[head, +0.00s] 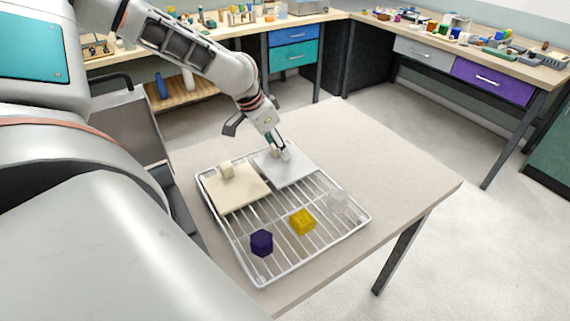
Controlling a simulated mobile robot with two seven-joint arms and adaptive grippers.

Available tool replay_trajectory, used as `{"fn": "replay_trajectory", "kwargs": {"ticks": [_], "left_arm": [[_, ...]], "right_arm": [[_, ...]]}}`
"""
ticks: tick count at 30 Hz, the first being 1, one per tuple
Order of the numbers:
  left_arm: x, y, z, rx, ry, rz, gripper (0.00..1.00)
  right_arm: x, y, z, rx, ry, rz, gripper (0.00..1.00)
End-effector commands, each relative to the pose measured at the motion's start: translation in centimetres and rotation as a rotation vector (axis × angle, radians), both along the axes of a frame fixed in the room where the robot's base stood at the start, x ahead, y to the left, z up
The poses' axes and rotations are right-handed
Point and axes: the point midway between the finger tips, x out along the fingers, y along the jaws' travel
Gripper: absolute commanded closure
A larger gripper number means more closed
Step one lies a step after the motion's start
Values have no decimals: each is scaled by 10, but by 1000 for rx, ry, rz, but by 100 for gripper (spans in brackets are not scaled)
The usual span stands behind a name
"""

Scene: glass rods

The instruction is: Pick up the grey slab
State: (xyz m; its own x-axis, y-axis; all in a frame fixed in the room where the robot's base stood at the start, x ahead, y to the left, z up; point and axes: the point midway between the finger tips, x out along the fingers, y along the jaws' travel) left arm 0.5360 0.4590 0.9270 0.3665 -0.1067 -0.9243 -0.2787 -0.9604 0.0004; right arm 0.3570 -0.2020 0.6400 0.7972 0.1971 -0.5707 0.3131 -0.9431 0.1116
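The grey slab (290,172) is a flat, light grey square with a small raised knob on top. It lies at the back of a white wire rack on the table, right of a cream slab. My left gripper (277,144) reaches down from the upper left, with its dark fingertips at the knob. Whether the fingers are closed on the knob is too small to tell. The slab looks flat at rack level; I see no clear gap below it. My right gripper is not in view.
The cream slab (236,193) with its own knob is close on the left. A purple block (262,243), a yellow block (303,221) and a clear block (338,201) sit on the wire rack (318,252). The table (400,170) is bare to the right.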

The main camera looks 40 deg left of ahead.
Motion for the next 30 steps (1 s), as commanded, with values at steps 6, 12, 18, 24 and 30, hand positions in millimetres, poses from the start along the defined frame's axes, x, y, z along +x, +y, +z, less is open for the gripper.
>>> {"fn": "replay_trajectory", "kwargs": {"ticks": [6,12,18,24,30], "left_arm": [[0,0,1,0,-1,0,65],[0,0,1,0,-1,0,100],[1,0,1,-1,-2,1,100],[1,0,7,0,-3,0,100],[2,0,33,-1,-7,1,100]], "right_arm": [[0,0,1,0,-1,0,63],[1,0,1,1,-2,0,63],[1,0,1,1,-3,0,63],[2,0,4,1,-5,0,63],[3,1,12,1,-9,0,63]]}}
